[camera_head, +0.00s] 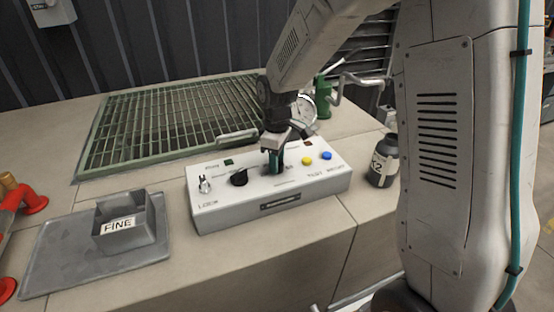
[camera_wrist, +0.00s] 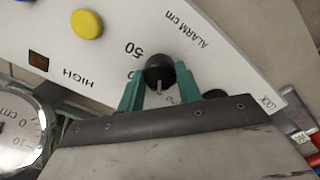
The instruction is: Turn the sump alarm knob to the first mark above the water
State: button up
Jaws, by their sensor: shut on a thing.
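The white control box (camera_head: 230,207) sits on the pale bench in the head view. My gripper (camera_head: 273,163) points down onto the middle of its top. In the wrist view my gripper (camera_wrist: 158,90) has its green fingers on both sides of the black alarm knob (camera_wrist: 159,68), shut on it. The knob has a pale pointer line on its lower side, facing my palm. "ALARM cm" and "50" are printed beside it; other scale numbers are partly hidden by the fingers. A round white gauge marked in cm (camera_wrist: 14,128) shows at lower left; it is partly hidden in the head view (camera_head: 303,107).
Another black knob (camera_head: 239,177) and a toggle switch (camera_head: 205,186) are left of my gripper. Yellow (camera_head: 307,161) and blue (camera_head: 326,155) buttons are right. A dark bottle (camera_head: 383,160) stands right of the box. A FINE bin (camera_head: 124,237) is left, the green grating (camera_head: 165,125) behind.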

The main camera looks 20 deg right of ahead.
jog(key=o, duration=1)
notch_tip(320, 180, up, 8)
jog(key=shift+m, duration=0.3)
jog(key=s+d+r+m, duration=0.1)
jog(key=s+r+m, duration=0.2)
jog(key=s, duration=0.7)
jog(key=s+d+r+m+t, duration=0.1)
jog(key=s+r+m, duration=0.2)
jog(key=s, duration=0.7)
jog(key=s+d+r+m, duration=0.1)
jog(key=s+r+m, duration=0.2)
jog(key=s, duration=0.7)
jog(key=shift+r, duration=0.1)
